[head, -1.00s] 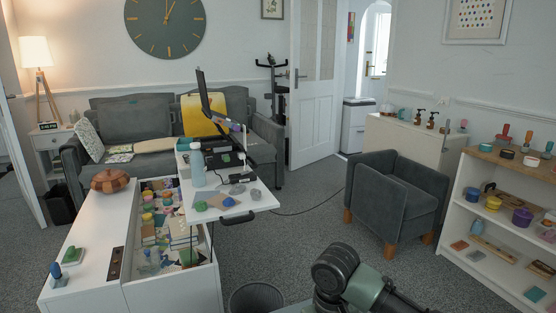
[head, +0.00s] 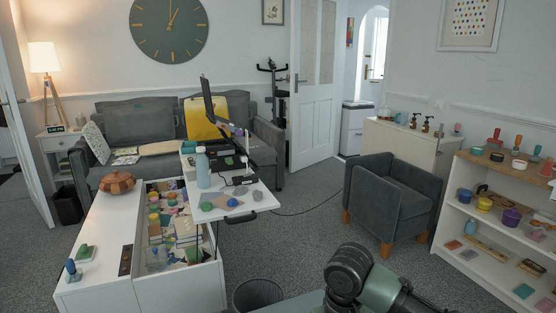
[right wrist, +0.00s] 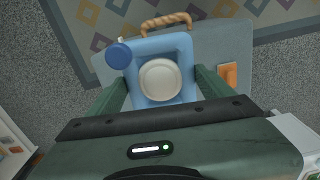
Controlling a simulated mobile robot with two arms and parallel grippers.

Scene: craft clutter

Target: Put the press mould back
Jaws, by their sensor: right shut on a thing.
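In the right wrist view my right gripper (right wrist: 163,82) has its two green fingers on either side of a light blue block with a pale round disc, which I take to be the press mould (right wrist: 142,50). It is shut on this block. Behind or below the block is a grey-blue flat surface (right wrist: 236,45); whether they touch cannot be told. In the head view only part of my right arm shows at the bottom, with its gripper out of frame. My left gripper is in neither view.
A rope handle (right wrist: 166,22), a dark blue round piece (right wrist: 119,55) and an orange piece (right wrist: 228,76) show around the block. The white shelf (head: 465,178) with craft items is at right, an armchair (head: 395,200) beside it. A cluttered white cabinet (head: 105,232) is at left.

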